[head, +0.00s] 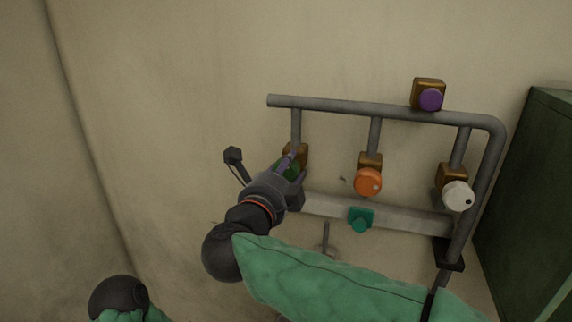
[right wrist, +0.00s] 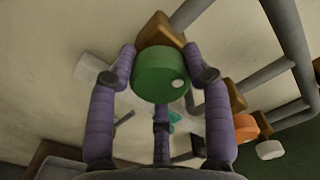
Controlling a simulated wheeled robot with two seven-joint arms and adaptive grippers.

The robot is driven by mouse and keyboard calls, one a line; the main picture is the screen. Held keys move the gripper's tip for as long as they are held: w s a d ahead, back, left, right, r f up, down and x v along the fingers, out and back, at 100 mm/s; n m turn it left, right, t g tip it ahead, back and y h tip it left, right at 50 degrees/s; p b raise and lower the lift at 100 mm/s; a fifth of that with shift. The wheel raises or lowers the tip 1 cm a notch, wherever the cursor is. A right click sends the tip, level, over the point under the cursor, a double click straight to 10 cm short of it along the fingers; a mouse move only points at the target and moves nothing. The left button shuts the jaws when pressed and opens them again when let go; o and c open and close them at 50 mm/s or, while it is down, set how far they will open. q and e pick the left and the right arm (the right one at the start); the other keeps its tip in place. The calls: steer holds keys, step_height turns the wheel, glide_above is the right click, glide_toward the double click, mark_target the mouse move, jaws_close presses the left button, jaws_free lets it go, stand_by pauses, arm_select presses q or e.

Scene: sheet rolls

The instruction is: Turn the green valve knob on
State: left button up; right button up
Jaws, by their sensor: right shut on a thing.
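The green valve knob (right wrist: 152,72) is a round disc with a white dot on its right side, mounted on a brown valve block (right wrist: 158,33). In the right wrist view, purple fingers of my right gripper (right wrist: 160,60) stand on both sides of the knob, shut on it, with another finger below. In the head view the gripper (head: 290,165) reaches the left valve on the pipe frame and mostly hides the green knob (head: 285,166). My left gripper is not in view.
An orange knob (head: 368,182) and a white knob (head: 458,196) sit to the right on the grey pipe frame (head: 340,105). A purple knob (head: 431,99) is on top. A teal knob (head: 360,221) is below. A dark green cabinet (head: 530,200) stands at right.

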steer(key=n+p, duration=0.2)
steer(key=n, duration=0.2)
steer(key=shift+r+n+p, duration=0.25)
steer(key=shift+n+p, duration=0.15)
steer(key=shift+f, duration=0.1)
stand_by(0.3)
steer(key=o, duration=1.1)
steer(key=shift+o, duration=0.3)
steer(key=shift+w+a+f, duration=0.1)
steer(key=shift+a, duration=0.1)
steer(key=shift+s, duration=0.2)
steer(key=v, duration=1.1)
steer(key=shift+s, duration=0.35)
steer(key=shift+w+a, duration=0.1)
steer(key=shift+a, duration=0.05)
